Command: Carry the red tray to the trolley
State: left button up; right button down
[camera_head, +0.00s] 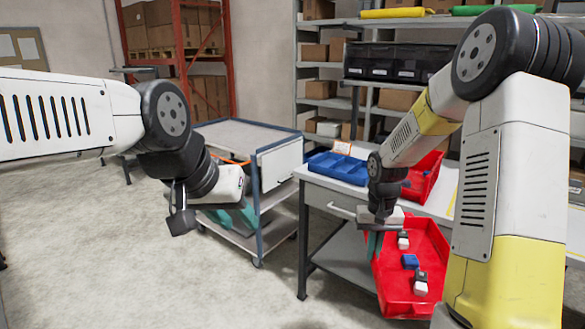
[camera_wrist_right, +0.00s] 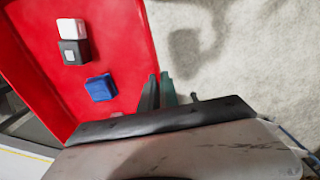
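The red tray (camera_head: 428,245) is in front of the table at the lower right, above the floor, with several small white, dark and blue pieces in it. It fills the left of the right wrist view (camera_wrist_right: 110,25). My right gripper (camera_head: 373,246) is at the tray's left rim; in the wrist view its teal fingers (camera_wrist_right: 158,92) are close together on the tray wall. My left gripper (camera_head: 238,216) is by the trolley, away from the tray; its finger gap is unclear. The trolley (camera_head: 235,134) has a grey top and blue frame, left of the table. Its top looks bare.
The table (camera_head: 330,186) carries a blue bin (camera_head: 338,168) and another red container (camera_head: 425,178). Shelves with boxes and dark bins (camera_head: 395,62) stand behind. An orange rack (camera_head: 180,45) is at the back left. The floor (camera_head: 130,260) at left is clear.

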aim_at(236, 134)
jog(key=i+j+u, duration=0.25)
jog(key=j+u, duration=0.25)
jog(key=i+j+u, duration=0.25)
jog(key=u, duration=0.2)
jog(key=i+j+u, duration=0.2)
jog(key=i+u, duration=0.3)
jog(key=i+j+u, duration=0.1)
jog(key=i+u, duration=0.25)
jog(key=i, duration=0.95)
jog(key=i+j+z, duration=0.1)
jog(key=i+z, duration=0.3)
jog(key=i, duration=0.15)
jog(key=i+j+z, duration=0.35)
jog(key=i, duration=0.15)
jog(key=i+j+z, duration=0.8)
jog(key=i+l, duration=1.2)
jog(key=l, duration=0.2)
